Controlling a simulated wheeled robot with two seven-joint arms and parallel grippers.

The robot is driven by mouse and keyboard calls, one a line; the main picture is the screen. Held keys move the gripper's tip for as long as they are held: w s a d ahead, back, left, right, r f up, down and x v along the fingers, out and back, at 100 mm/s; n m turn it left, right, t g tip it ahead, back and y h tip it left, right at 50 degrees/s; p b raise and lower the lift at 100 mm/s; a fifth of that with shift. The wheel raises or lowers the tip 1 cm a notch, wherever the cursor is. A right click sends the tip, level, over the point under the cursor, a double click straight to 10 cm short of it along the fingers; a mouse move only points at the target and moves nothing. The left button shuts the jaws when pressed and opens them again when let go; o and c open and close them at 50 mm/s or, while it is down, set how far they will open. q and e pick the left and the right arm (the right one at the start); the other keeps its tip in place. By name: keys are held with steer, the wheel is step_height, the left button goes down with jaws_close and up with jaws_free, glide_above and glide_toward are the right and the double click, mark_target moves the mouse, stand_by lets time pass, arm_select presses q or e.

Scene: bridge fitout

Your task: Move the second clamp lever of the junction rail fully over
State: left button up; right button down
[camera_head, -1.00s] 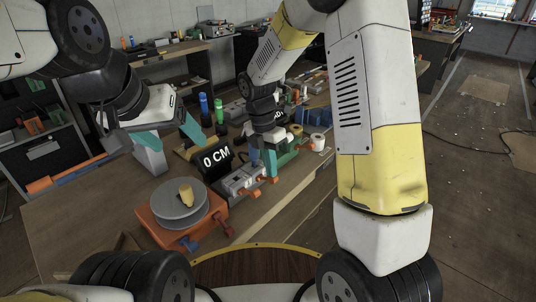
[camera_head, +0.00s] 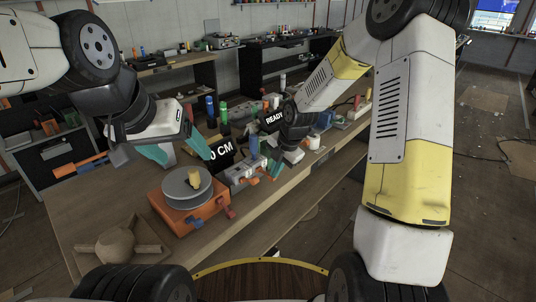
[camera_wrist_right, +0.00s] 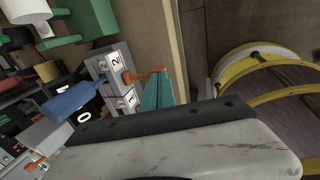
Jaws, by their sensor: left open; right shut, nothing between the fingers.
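The junction rail (camera_head: 243,172) is a grey block row on the bench, with orange levers on its front side. In the right wrist view its blocks (camera_wrist_right: 108,66) carry labels 1 and 2. The orange lever (camera_wrist_right: 146,75) at the block marked 2 sticks out sideways toward my right gripper (camera_wrist_right: 158,92). The teal fingers are shut and empty, right beside this lever; I cannot tell whether they touch it. In the head view my right gripper (camera_head: 274,167) is partly hidden at the rail's far end. My left gripper (camera_head: 172,148) is open and empty, above the bench left of the rail.
An orange base with a grey turntable (camera_head: 187,190) stands in front of the rail. A black "0 CM" display (camera_head: 221,154) and a "READY" display (camera_head: 274,119) stand behind. A blue handle (camera_wrist_right: 74,100) shows close by in the wrist view.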

steer(key=shift+s+d+f, duration=0.15)
steer(key=shift+f, duration=1)
steer(key=shift+s+d+f, duration=0.15)
steer(key=shift+f, duration=1)
steer(key=shift+r, duration=0.1)
